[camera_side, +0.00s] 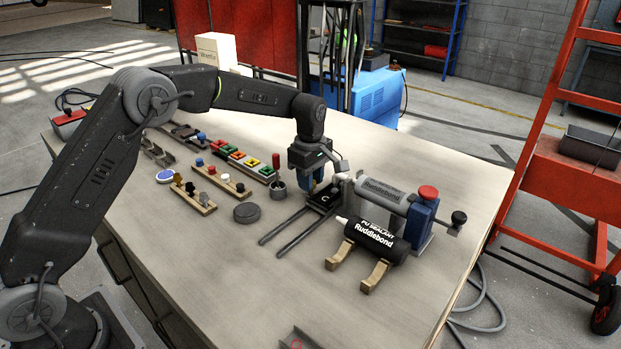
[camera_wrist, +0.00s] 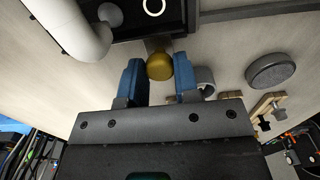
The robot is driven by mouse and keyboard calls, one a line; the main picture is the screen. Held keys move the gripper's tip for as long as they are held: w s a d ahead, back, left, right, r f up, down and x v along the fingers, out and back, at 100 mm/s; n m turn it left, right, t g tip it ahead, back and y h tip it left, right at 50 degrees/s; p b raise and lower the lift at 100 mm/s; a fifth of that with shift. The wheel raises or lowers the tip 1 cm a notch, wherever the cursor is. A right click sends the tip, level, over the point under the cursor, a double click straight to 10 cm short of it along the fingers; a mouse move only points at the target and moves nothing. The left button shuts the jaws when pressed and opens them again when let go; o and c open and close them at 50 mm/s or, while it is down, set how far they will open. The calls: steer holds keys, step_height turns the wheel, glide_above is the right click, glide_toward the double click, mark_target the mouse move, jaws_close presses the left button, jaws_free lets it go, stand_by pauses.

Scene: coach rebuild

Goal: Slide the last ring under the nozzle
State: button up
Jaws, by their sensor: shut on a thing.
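My gripper (camera_side: 313,187) is shut on a brass-coloured knob (camera_wrist: 160,66), which sits between its two blue fingers in the wrist view. The knob is at the edge of a black sliding plate (camera_side: 322,198). A white ring (camera_wrist: 153,6) lies on the plate, partly cut off by the top of the wrist view. Two dark rails (camera_side: 297,228) run from the plate toward the front left. The white nozzle (camera_wrist: 68,28) crosses the wrist view's upper left, over or near the plate; its exact height is unclear.
A black sealant cartridge (camera_side: 370,240) rests on wooden cradles in front of the dispenser. A grey disc (camera_side: 246,213) and a small cup (camera_side: 278,191) stand left of the rails. Wooden racks (camera_side: 194,194) and coloured blocks (camera_side: 238,158) are farther left. The front table is mostly clear.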

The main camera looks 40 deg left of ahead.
jaws_close()
steer(key=shift+w, duration=1.8)
steer(key=o, duration=0.7)
jaws_free()
steer(key=shift+r, duration=0.1)
